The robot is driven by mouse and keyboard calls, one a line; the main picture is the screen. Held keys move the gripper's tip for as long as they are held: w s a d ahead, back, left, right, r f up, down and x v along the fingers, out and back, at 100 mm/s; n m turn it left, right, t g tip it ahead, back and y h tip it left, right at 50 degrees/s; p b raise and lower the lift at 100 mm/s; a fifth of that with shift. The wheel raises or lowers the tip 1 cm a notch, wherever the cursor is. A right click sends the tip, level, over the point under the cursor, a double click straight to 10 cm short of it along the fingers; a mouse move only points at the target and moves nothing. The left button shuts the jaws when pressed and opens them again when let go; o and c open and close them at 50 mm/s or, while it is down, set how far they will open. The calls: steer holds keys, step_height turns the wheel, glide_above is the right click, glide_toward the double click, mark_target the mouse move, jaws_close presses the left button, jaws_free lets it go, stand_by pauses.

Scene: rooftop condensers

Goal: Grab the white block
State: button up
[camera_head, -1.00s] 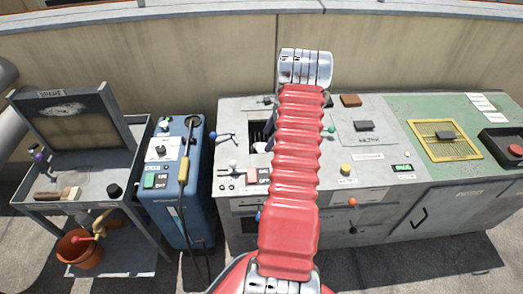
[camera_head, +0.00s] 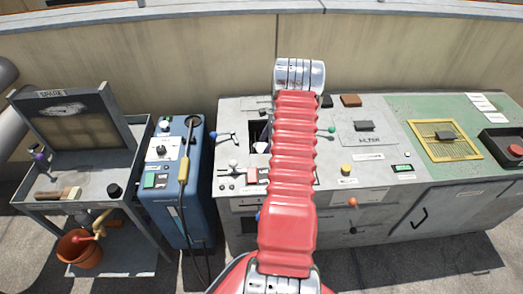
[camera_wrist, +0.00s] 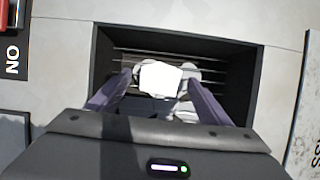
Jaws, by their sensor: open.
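The white block (camera_wrist: 159,78) shows in the wrist view inside a dark recessed slot (camera_wrist: 248,90) with slats across its floor. My gripper (camera_wrist: 158,84) is open, with one purple finger on each side of the block; I cannot tell whether either finger touches it. The lower part of the block is partly hidden and pale shapes lie around it. In the head view my arm covers much of the slot (camera_head: 254,128), and the block cannot be made out clearly.
The slot is set in a grey counter (camera_head: 232,108). A blue-handled lever (camera_head: 222,135), a green-knobbed lever (camera_head: 329,130) and a red switch (camera_head: 252,174) stand close to it. A blue cabinet (camera_head: 190,190) is at left, and a brown block (camera_head: 350,100) sits behind.

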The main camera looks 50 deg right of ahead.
stand_by(0.4)
steer(key=c, duration=1.1)
steer(key=shift+c, duration=0.4)
